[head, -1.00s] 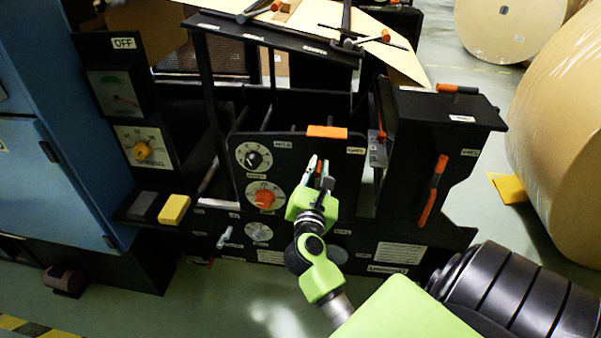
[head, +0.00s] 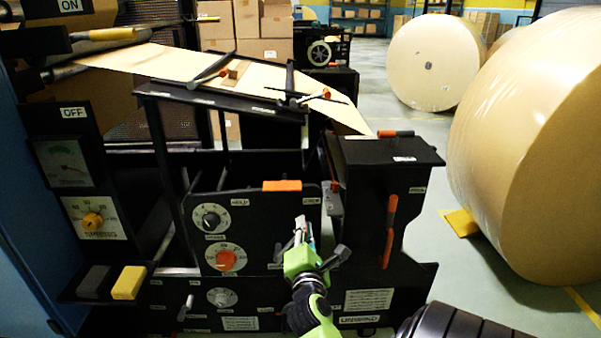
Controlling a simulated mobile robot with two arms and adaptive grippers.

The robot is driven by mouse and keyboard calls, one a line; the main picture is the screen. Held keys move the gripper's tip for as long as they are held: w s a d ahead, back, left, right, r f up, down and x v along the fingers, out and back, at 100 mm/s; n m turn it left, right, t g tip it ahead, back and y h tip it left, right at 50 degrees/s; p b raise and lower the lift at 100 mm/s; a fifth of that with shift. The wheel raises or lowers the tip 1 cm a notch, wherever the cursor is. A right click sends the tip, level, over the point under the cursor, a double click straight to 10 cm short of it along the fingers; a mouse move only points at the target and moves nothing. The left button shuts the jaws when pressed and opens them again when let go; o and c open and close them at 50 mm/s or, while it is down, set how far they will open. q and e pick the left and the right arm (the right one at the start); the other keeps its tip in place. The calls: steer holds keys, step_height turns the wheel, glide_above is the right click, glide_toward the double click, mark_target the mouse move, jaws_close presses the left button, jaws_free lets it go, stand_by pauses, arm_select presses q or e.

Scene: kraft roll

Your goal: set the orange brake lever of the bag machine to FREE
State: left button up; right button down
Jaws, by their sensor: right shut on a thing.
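The bag machine is black, with several orange handles, and I cannot read which one is marked as the brake lever. A long orange lever (head: 390,230) stands nearly upright on the front of the right-hand box (head: 365,190). An orange grip (head: 282,186) sits on the top edge of the front panel (head: 262,228). Another orange grip (head: 397,133) lies on top of the box. My right gripper (head: 304,232) is in front of the panel's right part, left of the upright lever and apart from it. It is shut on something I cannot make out. My left gripper is not in view.
A dark knobbed piece (head: 342,252) shows close beside my right gripper. The panel has a red knob (head: 226,260) and a black dial (head: 211,218). A large paper roll (head: 535,150) stands at the right, with open floor (head: 470,270) before it.

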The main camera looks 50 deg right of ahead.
stand_by(0.4)
steer(key=c, duration=2)
jaws_free()
steer(key=shift+d+f, duration=0.1)
